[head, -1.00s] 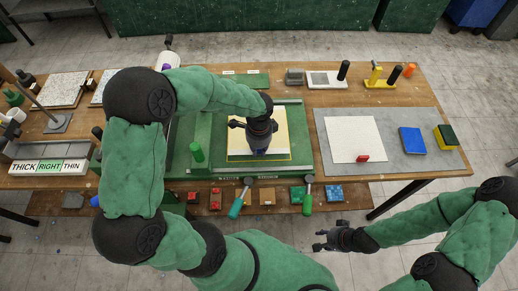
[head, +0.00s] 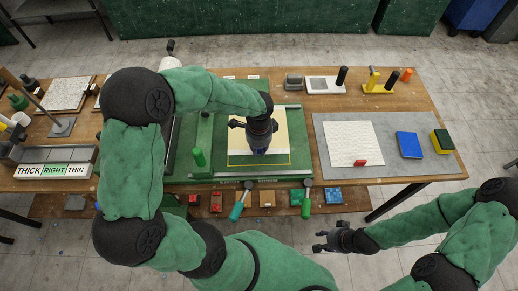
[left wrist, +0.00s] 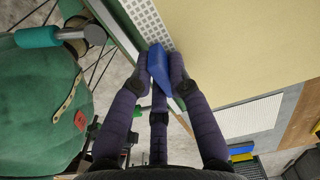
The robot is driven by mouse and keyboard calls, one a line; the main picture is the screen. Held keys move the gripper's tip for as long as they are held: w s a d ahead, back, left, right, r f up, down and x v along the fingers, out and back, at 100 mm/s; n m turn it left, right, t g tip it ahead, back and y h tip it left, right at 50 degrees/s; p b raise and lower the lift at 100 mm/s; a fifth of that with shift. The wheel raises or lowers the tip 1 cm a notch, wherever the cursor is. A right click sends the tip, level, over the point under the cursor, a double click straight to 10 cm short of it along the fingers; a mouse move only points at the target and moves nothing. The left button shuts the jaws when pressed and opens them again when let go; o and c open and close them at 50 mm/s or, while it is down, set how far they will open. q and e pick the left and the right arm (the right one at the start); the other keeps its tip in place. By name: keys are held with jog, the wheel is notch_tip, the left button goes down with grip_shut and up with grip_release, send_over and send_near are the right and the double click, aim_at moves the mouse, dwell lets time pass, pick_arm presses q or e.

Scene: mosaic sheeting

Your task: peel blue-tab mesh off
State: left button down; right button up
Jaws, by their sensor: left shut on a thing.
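My left gripper (head: 259,149) is over the cream sheet (head: 280,130) on the green frame bed (head: 188,172). In the left wrist view my left fingers (left wrist: 162,62) are shut on a blue tab (left wrist: 158,72). The tab is at the edge of a white mesh strip (left wrist: 150,28) with small square holes, beside the cream surface (left wrist: 240,45). I cannot tell how much of the mesh is lifted. In the head view the gripper hides the tab. My right gripper (head: 320,241) is empty, its fingers apart, in front of the table.
A thickness gauge (head: 55,170) stands left. Tools (head: 305,202) line the front shelf.

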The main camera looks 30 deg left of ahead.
pick_arm(q)
jog(key=shift+r+p, duration=0.8)
jog(key=shift+r, duration=0.35)
jog(key=shift+r, duration=0.1)
